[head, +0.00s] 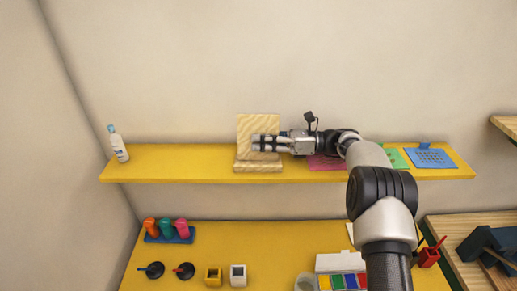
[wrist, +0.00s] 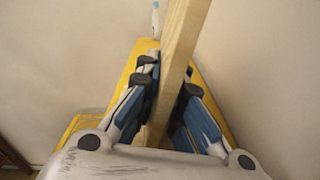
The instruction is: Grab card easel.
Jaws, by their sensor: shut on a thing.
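The card easel (head: 258,125) is a light wooden stand with an upright back panel and a low base. It stands on the yellow wall shelf (head: 190,160), left of the shelf's middle. My gripper (head: 264,143) reaches in from the right and covers part of the panel. In the wrist view the easel's wooden panel (wrist: 181,45) is seen edge-on between the two blue-padded fingers of my gripper (wrist: 166,100). The fingers are shut on the panel, one on each side. The head view shows the base on the shelf or very close to it.
A white bottle with a blue cap (head: 118,145) stands at the shelf's left end. A pink sheet (head: 325,163), a green sheet (head: 398,158) and a blue sheet (head: 431,158) lie to the right. Below, a yellow table (head: 215,240) holds stamps and a multicolour inkpad (head: 343,281).

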